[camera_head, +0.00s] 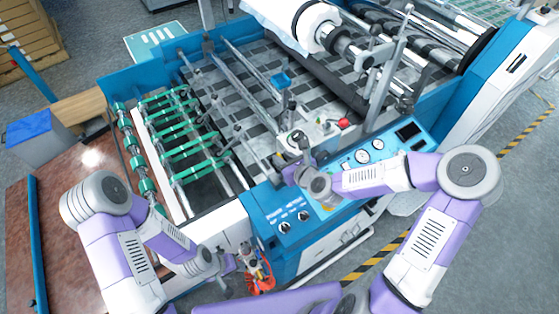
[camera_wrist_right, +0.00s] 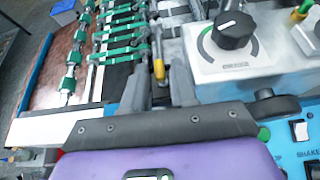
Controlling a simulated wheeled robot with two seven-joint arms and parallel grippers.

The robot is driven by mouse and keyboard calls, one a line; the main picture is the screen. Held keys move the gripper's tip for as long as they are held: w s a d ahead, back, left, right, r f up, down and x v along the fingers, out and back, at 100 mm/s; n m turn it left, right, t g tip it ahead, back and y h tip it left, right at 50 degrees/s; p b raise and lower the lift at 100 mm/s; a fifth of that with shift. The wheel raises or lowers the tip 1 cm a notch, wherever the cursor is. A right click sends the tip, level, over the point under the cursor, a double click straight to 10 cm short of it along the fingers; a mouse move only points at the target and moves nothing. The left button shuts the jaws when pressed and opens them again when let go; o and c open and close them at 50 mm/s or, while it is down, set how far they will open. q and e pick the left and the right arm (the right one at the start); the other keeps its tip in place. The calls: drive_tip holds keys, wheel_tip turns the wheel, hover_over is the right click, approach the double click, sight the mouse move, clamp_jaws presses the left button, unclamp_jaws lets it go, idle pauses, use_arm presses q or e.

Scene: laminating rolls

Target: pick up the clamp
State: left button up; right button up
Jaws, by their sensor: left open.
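No thing is clearly recognisable as the clamp. In the right wrist view, a slim part with a yellow end (camera_wrist_right: 158,68) shows between the fingertips; I cannot tell whether it is the clamp. My right gripper (camera_wrist_right: 160,92) has its dark fingers apart, with a gap on both sides of that part. In the head view, my right gripper (camera_head: 287,165) is over the machine's front edge, beside the control panel, partly hidden by its wrist. My left gripper (camera_head: 232,268) is open, low at the machine's front, left of a fitting with an orange coil (camera_head: 260,279).
The blue and white laminating machine (camera_head: 262,203) fills the middle, with green rollers (camera_head: 185,140) at left. A grey box with a black dial (camera_wrist_right: 233,32) stands close to the right finger. A control panel (camera_head: 372,150) lies to the right. A brown table (camera_head: 75,190) stands at left.

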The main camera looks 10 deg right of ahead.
drive_tip(key=shift+x, duration=1.3)
clamp_jaws()
